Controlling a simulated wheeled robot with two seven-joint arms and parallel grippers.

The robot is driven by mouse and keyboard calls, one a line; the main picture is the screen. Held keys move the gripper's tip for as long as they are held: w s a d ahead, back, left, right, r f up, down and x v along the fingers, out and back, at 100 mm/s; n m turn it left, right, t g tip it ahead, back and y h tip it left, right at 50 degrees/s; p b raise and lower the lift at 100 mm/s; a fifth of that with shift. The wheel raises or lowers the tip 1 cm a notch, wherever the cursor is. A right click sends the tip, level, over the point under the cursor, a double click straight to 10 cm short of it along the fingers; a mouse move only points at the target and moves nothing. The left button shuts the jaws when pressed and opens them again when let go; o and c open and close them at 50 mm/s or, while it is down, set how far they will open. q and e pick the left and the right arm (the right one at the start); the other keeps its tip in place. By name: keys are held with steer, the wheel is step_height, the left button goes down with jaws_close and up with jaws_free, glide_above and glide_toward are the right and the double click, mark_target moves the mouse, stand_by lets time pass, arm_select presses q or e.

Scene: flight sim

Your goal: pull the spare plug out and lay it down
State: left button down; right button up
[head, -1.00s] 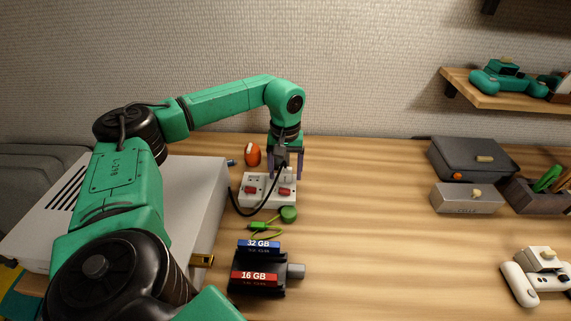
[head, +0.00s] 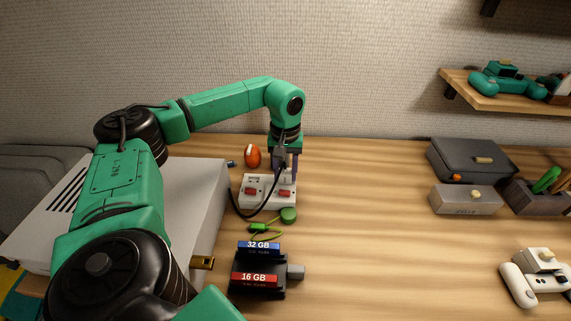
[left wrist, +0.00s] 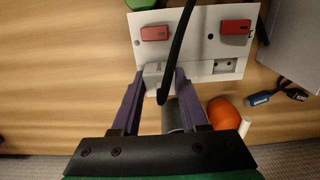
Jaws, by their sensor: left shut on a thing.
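The white power strip (head: 256,200) lies on the table at the back, with two red switches on it. It also shows at the top of the left wrist view (left wrist: 190,52). My left gripper (head: 286,179) points down over its back right part. I cannot tell whether the plug is still seated. A black cable (left wrist: 178,50) crosses in front of the strip and hides part of it. My right gripper is not in view.
An orange object (head: 252,156) stands behind the strip. A green round piece with a cord (head: 289,215) and a black holder with 32 GB and 16 GB modules (head: 283,278) lie in front. A light grey case (head: 204,200) stands left. The middle table (head: 370,220) is clear.

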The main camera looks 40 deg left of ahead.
mark_target(285, 171)
arm_select(q)
steer(key=shift+r+p, duration=2.4)
steer(key=shift+r, duration=0.6)
